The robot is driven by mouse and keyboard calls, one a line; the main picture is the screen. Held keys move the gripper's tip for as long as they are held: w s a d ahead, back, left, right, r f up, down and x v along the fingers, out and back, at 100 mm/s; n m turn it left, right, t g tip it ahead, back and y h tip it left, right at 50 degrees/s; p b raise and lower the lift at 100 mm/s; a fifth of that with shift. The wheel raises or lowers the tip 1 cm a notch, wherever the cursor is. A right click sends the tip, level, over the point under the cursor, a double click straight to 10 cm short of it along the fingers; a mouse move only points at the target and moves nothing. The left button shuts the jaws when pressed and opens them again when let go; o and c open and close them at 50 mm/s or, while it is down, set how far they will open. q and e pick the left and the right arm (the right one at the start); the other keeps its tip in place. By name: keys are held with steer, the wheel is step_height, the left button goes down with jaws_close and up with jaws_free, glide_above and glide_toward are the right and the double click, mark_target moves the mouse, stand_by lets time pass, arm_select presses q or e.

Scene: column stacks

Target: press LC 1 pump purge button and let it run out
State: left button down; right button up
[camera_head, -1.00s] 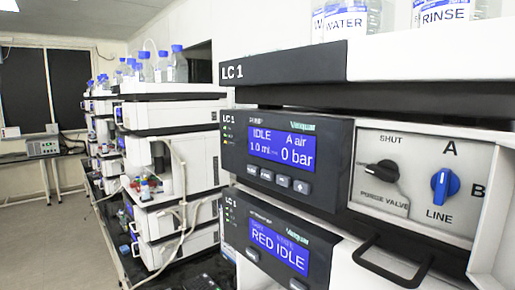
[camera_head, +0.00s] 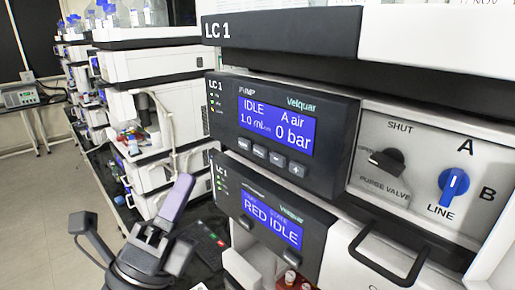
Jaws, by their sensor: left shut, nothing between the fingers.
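The LC 1 pump module (camera_head: 342,118) has a dark front panel. Its blue display (camera_head: 277,124) reads IDLE, 1.0 ml, A air and 0 bar. A row of several small grey buttons (camera_head: 260,152) sits under the display; their labels are too small to read, so I cannot tell which is purge. My left gripper (camera_head: 184,182) is at the lower left, shut and empty, its finger tip pointing up. It is apart from the panel, left of and below the buttons. My right gripper is out of view.
A black purge valve knob (camera_head: 387,162) and a blue line knob (camera_head: 453,186) are on the right. Below, a second module display (camera_head: 270,219) reads RED IDLE. A black handle (camera_head: 388,262) sticks out at lower right. Other stacks (camera_head: 155,62) stand at left.

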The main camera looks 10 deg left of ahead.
mark_target(260, 151)
arm_select(q)
steer(key=w+d, duration=0.5)
steer(key=w, duration=0.1)
steer(key=shift+w+d, duration=0.15)
steer(key=shift+w, duration=0.25)
stand_by(0.5)
steer(key=shift+w+d, duration=0.1)
steer(key=shift+w, duration=0.05)
stand_by(1.2)
steer(key=shift+w+d+b, duration=0.15)
steer(key=shift+w+b, duration=0.05)
steer(key=shift+b, duration=0.1)
steer(key=shift+w+d, duration=0.25)
steer(key=shift+w, duration=0.05)
stand_by(0.6)
steer(key=shift+s+a, duration=0.5)
steer(key=shift+s, duration=0.15)
